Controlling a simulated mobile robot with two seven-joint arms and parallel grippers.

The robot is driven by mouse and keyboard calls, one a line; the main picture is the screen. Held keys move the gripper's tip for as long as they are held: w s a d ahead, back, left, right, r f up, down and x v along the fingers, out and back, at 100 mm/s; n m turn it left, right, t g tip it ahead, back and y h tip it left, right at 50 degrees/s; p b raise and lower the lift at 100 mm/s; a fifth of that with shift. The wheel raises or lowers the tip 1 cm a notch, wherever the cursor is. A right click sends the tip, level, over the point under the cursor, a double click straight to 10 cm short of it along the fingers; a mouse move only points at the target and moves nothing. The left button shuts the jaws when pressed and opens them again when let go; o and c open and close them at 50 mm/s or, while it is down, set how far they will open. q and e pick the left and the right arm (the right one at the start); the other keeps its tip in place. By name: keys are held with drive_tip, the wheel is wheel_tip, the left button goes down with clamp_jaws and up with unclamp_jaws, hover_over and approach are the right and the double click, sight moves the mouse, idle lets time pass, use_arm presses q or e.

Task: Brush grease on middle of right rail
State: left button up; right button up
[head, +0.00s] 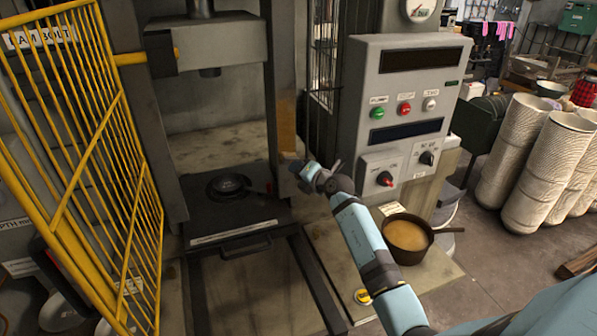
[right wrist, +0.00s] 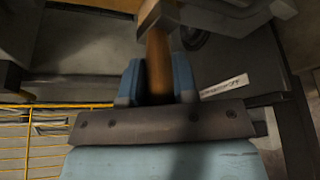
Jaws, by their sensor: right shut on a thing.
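My right gripper (head: 312,177) is in front of the press's right upright rail (head: 281,80), near its lower part. In the right wrist view its two blue fingers (right wrist: 157,82) are shut on the brown handle of a brush (right wrist: 158,58). The brush points away from the fingers, and its far end is partly cut off at the top of that view. In the head view the brush is too small to make out clearly. A tan patch (head: 287,124) shows on the rail just above the gripper. A pot of tan grease (head: 408,236) stands right of my forearm. My left gripper is out of view.
A yellow mesh gate (head: 95,130) stands open at left. A control box (head: 405,110) with buttons is right of the rail. A black die plate (head: 225,225) with a round dish (head: 229,184) lies in the press. White ribbed cylinders (head: 548,165) stand at right.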

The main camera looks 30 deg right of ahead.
drive_tip(key=shift+w+r, duration=0.15)
drive_tip(key=shift+r, duration=1.6)
drive_tip(key=shift+r, duration=2.8)
wheel_tip(320, 180, up, 12)
drive_tip(key=shift+r, duration=0.15)
drive_tip(key=s+a, duration=0.2)
drive_tip(key=s, duration=0.6)
drive_tip(key=shift+s, duration=0.35)
